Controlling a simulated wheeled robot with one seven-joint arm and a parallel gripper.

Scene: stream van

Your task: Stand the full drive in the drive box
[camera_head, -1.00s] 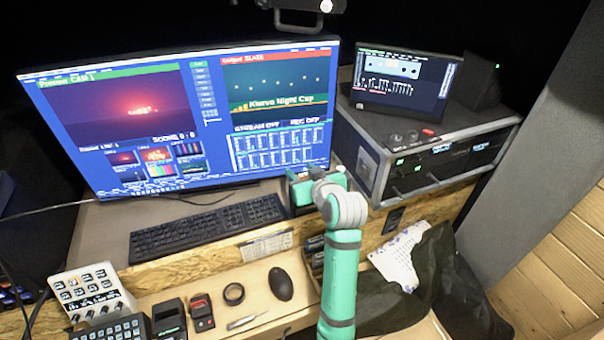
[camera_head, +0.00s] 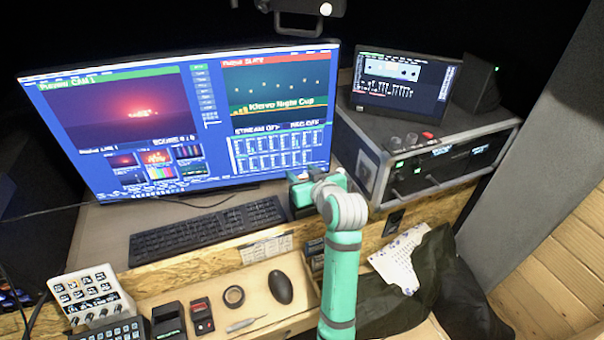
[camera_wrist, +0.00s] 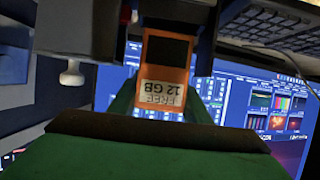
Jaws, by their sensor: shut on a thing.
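My gripper (camera_head: 316,186) is in front of the lower right of the big monitor, partly hidden by my own wrist. In the wrist view its green fingers are shut on an orange drive (camera_wrist: 160,86). The drive has a dark upper part and a pale label that reads "FREE 12 GB", upside down in that view. In the head view the drive is hidden behind my arm. A dark box-like thing (camera_head: 300,209) stands just under the gripper; I cannot tell for sure that it is the drive box, nor whether the drive touches it.
A keyboard (camera_head: 208,231) lies left of the gripper, and the monitor (camera_head: 190,120) stands behind. A rack case (camera_head: 425,150) is close on the right. A mouse (camera_head: 280,287) and a tape roll (camera_head: 233,296) lie in front. A dark bag (camera_head: 440,285) is right of my arm.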

